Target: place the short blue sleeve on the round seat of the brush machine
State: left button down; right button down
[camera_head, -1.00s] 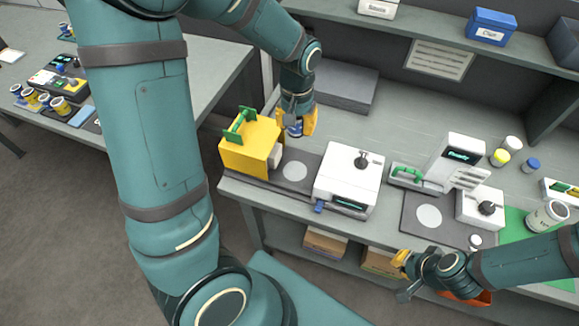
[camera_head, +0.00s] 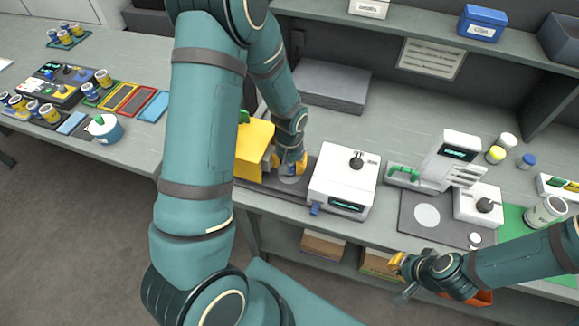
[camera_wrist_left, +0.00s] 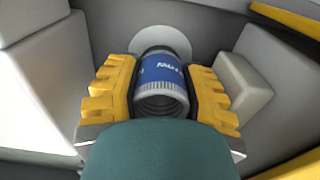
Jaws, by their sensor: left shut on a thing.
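The short blue sleeve (camera_wrist_left: 163,72) has a blue band with white lettering and a grey ribbed end. My left gripper (camera_head: 291,168) is shut on it, with a yellow finger on each side in the left wrist view. The pale round seat (camera_head: 288,179) lies on a dark base between a yellow housing (camera_head: 253,148) and a white box with a black knob (camera_head: 343,182). The sleeve is over or at this seat, hiding part of it; I cannot tell whether they touch. My right gripper (camera_head: 397,264) is by the bench's front edge; its jaw opening is unclear.
A second pale disc (camera_head: 427,215) lies on a dark plate to the right, beside a white machine with a lit display (camera_head: 457,153). Grey stacked sheets (camera_head: 330,87) lie behind. Jars stand at the right. A side table at the left holds cups and coloured trays.

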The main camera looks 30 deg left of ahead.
pick_arm(q)
jog(key=shift+w+f, duration=0.1)
jog(key=shift+f, duration=0.45)
jog(key=shift+f, duration=0.1)
jog(key=c, duration=0.8)
grip_release()
jog(key=shift+r, duration=0.25)
notch_tip(320, 180, up, 12)
jog(key=shift+f+p, duration=0.1)
jog(key=shift+p, duration=0.55)
